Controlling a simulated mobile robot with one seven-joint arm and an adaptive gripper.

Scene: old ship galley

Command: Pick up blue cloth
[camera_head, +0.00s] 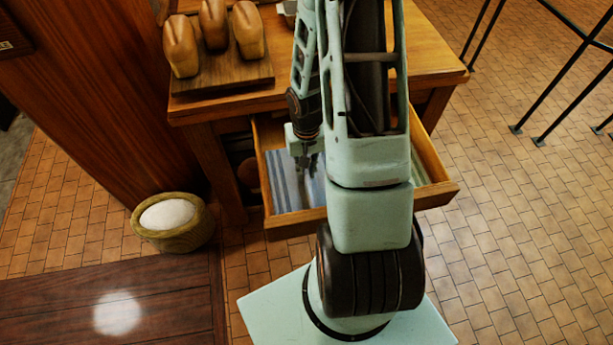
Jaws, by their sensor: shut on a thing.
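A blue-grey striped cloth (286,190) lies in the left part of an open wooden drawer (295,228). My gripper (308,162) points down into the drawer at the cloth's right side, with its dark fingers at the cloth. It is shut on the blue cloth, though the pinched spot is small and dark. Most of the cloth looks flat in the drawer. My arm hides the middle of the drawer.
A paler cloth (417,176) shows at the drawer's right end. Above, a wooden table (436,62) carries several loaves on a board (225,84).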

